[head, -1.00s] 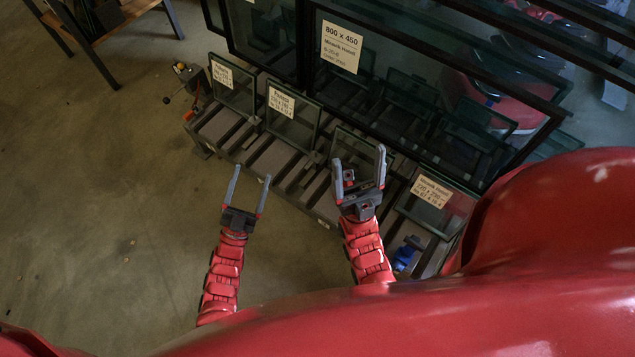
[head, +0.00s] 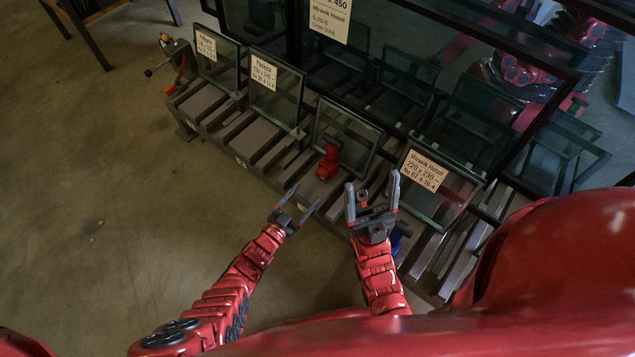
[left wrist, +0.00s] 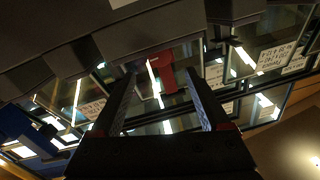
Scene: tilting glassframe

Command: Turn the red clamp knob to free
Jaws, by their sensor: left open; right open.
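The red clamp knob (head: 327,163) stands on the grey slatted rack, at the foot of a small unlabelled glass pane (head: 346,132) in the head view. In the left wrist view the red knob (left wrist: 163,72) shows beyond and between my open fingers. My left gripper (head: 298,201) is open and empty, below and left of the knob in the head view and apart from it. My right gripper (head: 373,196) is open and empty, to the right of and below the knob, over the rack's front edge.
The slatted rack (head: 235,127) holds several small labelled panes, with a large dark-framed pane (head: 440,70) behind them. A blue part (head: 403,228) is partly hidden beside my right gripper. A lever with a dark ball (head: 149,72) juts from the rack's left end.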

